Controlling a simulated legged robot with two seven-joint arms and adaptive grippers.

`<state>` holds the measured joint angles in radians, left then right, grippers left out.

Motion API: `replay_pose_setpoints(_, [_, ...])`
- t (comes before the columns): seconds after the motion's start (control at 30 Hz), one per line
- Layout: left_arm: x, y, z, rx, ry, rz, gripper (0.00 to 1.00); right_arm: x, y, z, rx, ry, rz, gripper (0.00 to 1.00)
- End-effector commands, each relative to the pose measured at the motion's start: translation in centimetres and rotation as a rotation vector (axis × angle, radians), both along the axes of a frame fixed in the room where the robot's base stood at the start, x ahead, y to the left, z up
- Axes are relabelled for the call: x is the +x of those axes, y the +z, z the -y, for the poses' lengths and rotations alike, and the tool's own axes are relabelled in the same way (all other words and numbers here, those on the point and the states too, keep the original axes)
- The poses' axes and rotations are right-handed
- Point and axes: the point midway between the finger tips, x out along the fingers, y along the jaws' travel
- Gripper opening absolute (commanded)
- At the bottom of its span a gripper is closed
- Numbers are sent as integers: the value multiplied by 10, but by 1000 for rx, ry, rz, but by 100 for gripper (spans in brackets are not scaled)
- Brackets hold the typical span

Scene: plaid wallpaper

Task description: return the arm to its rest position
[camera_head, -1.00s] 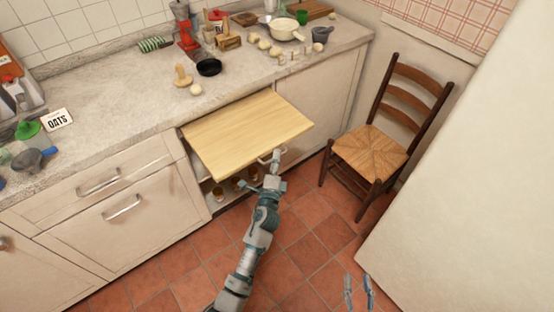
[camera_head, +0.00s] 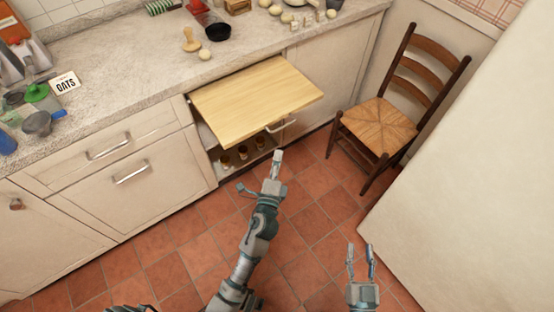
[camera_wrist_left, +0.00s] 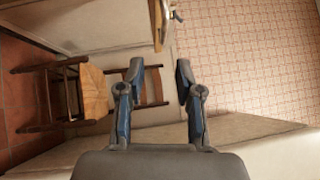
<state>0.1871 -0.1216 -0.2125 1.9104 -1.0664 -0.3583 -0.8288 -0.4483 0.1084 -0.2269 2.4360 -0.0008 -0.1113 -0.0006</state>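My left gripper (camera_head: 261,174) is in the middle of the head view, in front of the pulled-out wooden board (camera_head: 255,97) and below its metal handle (camera_head: 282,125). It is apart from the handle. In the left wrist view its two fingers (camera_wrist_left: 160,68) are spread, with nothing between them. The board's edge (camera_wrist_left: 157,28) shows beyond the fingertips there. My right gripper (camera_head: 361,252) is at the lower right of the head view, over the floor. Its fingers are apart and empty.
A wooden chair (camera_head: 383,122) with a woven seat stands right of the cabinets. A large pale surface (camera_head: 470,190) fills the right side. The counter (camera_head: 120,88) holds several items at the back. The tiled floor (camera_head: 185,265) in front is clear.

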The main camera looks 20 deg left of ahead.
Motion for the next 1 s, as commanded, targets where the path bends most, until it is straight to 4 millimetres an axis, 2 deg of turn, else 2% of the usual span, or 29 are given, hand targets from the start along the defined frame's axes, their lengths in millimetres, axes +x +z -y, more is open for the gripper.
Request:
replay_pose_setpoints(0.47, [0,0,0,-2,-1,0,35,2,-1,0,0,-1,-1,40])
replay_pose_setpoints(0.57, [-7,-6,0,-57,-21,-4,35,0,0,0,0,0,0,40])
replay_pose_setpoints(0.67, [-33,-18,0,-255,-91,-13,35,0,0,0,0,0,0,40])
replay_pose_setpoints(0.77, [-70,-28,2,-550,-184,-26,35,0,0,0,0,0,0,40])
replay_pose_setpoints(0.9, [-117,-28,7,-936,-294,-49,35,0,0,0,0,0,0,40])
replay_pose_setpoints(1.0, [-144,-24,10,-1167,-349,-68,35,1,0,0,0,0,0,40])
